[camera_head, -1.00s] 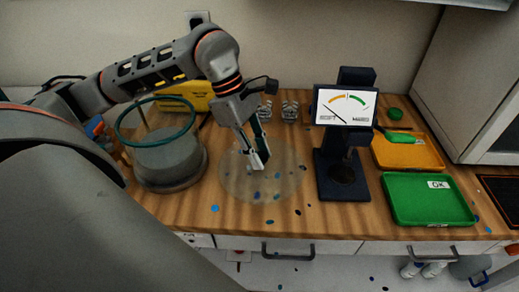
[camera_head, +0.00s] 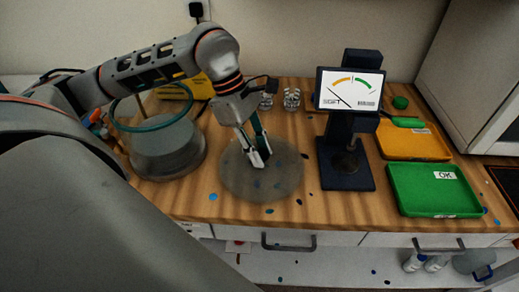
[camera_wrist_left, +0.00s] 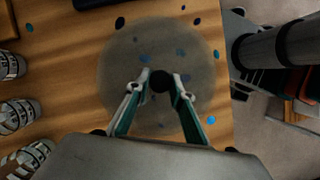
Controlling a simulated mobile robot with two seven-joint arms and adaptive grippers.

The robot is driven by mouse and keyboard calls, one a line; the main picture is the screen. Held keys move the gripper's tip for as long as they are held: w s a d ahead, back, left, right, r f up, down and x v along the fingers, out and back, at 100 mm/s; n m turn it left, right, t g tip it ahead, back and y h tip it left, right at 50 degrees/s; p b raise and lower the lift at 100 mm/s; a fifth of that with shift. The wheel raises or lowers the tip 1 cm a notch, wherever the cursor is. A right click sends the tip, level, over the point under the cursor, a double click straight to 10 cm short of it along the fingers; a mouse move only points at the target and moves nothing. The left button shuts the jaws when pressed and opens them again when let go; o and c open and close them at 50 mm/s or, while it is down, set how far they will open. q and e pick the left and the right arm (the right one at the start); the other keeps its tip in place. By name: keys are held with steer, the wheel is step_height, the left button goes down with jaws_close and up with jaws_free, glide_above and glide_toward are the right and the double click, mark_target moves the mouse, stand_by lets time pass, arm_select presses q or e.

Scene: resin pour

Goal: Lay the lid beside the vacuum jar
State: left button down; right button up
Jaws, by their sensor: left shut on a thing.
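The lid is a round, see-through grey disc (camera_head: 236,182) over the wooden worktop, just right of the vacuum jar. It also shows in the wrist view (camera_wrist_left: 125,70), with a dark knob (camera_wrist_left: 160,80) at its middle. My left gripper (camera_head: 260,160) is shut on that knob, one fingertip on each side in the wrist view (camera_wrist_left: 160,84). The lid looks level and at or near the worktop; I cannot tell whether it touches. The vacuum jar (camera_head: 168,150), with a teal rim, stands open behind my left arm. My right gripper is out of view.
A dark gauge stand (camera_head: 345,172) is right of the lid, with orange (camera_head: 405,145) and green (camera_head: 430,190) trays beyond. Small glass-like items (camera_head: 291,99) stand behind. Blue and dark spots dot the worktop (camera_head: 330,212). Its front edge is close to the lid.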

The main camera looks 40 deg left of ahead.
mark_target(266, 154)
arm_select(q)
steer(key=shift+f, duration=0.35)
steer(key=c, duration=1.7)
jaws_free()
steer(key=shift+r+p, duration=1.4)
steer(key=shift+r, duration=0.95)
steer(key=shift+r+p, duration=1.2)
steer(key=shift+r, duration=0.5)
